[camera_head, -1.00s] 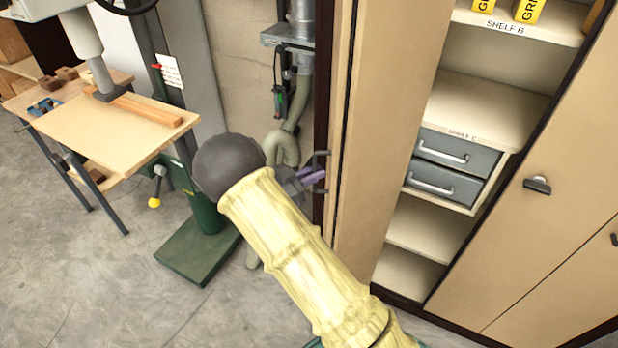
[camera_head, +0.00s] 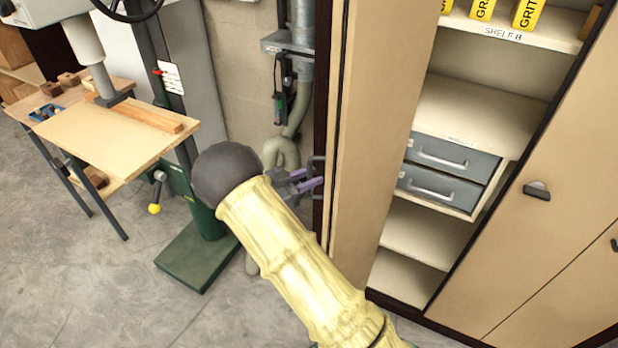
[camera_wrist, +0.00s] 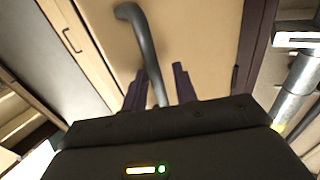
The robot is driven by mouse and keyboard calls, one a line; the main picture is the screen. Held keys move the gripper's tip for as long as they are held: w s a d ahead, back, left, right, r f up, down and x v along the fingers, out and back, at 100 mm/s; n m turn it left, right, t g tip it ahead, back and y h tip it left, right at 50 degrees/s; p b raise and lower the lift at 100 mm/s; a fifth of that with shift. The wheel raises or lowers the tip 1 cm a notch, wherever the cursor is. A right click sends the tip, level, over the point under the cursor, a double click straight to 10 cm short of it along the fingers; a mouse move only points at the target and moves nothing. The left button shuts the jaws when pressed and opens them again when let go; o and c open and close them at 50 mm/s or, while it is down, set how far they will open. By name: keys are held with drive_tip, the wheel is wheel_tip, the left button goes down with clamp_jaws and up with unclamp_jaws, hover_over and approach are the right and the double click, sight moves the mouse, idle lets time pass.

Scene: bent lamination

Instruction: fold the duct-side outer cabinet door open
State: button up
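The duct-side outer door is a tan folding leaf (camera_head: 382,120) at the left of the cabinet opening. It stands folded out, with the shelves exposed to its right. Its dark bar handle (camera_head: 318,165) is on the side facing the duct; it also shows in the wrist view (camera_wrist: 141,30). My gripper (camera_head: 318,183) is at this handle. In the wrist view, the two dark fingers of my gripper (camera_wrist: 164,75) are apart with the handle bar running between them. The bar lies closer to the left finger; whether they touch I cannot tell.
A vertical duct (camera_head: 302,40) with a hose stands by the wall left of the door. A drill press with a green base (camera_head: 195,262) and a wooden table (camera_head: 105,135) are further left. Closed cabinet doors (camera_head: 550,240) are at right. Floor at lower left is clear.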

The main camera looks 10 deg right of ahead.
drive_tip(key=b+v, duration=0.3)
drive_tip(key=v, duration=1.4)
drive_tip(key=shift+a, duration=0.2)
drive_tip(key=shift+s+f, duration=0.1)
drive_tip(key=shift+c, duration=0.3)
